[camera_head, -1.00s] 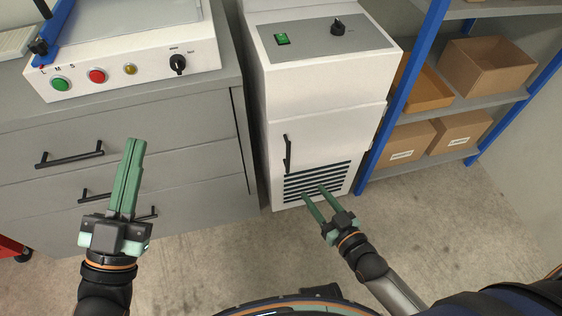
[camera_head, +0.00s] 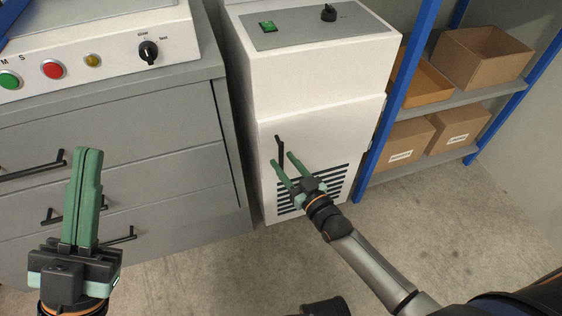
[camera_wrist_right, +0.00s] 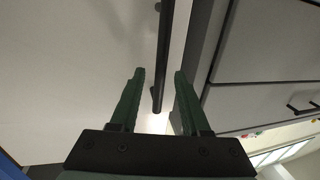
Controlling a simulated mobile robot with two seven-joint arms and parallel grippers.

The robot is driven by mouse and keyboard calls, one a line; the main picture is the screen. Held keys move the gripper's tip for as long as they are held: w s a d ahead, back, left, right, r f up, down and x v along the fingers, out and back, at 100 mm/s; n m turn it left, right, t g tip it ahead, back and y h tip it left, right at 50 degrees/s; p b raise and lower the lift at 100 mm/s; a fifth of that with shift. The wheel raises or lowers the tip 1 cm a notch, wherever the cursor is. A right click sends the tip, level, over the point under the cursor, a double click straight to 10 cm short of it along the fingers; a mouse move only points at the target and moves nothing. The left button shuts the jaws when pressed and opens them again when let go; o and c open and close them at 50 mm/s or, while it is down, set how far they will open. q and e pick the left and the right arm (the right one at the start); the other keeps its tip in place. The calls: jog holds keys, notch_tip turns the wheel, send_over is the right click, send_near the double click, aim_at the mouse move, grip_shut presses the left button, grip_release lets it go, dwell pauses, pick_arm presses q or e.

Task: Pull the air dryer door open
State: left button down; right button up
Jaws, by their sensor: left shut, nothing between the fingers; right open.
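The air dryer (camera_head: 312,80) is a white cabinet in the middle of the head view. Its front door (camera_head: 335,130) looks closed and has a black vertical bar handle (camera_head: 280,150) near its left edge. My right gripper (camera_head: 282,158) is open at the handle's lower part, one finger on either side in the picture. In the right wrist view the handle (camera_wrist_right: 164,60) runs between the lines of the two open fingers (camera_wrist_right: 158,75). Contact cannot be told. My left gripper (camera_head: 88,152) is shut and empty in front of the grey drawers.
A grey drawer cabinet (camera_head: 150,125) with black handles stands left of the dryer, bearing a white control box (camera_head: 110,45). A blue-framed shelf (camera_head: 400,100) with cardboard boxes stands close on the right.

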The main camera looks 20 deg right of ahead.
jog(key=shift+x, duration=1.15)
grip_shut()
dwell(0.6)
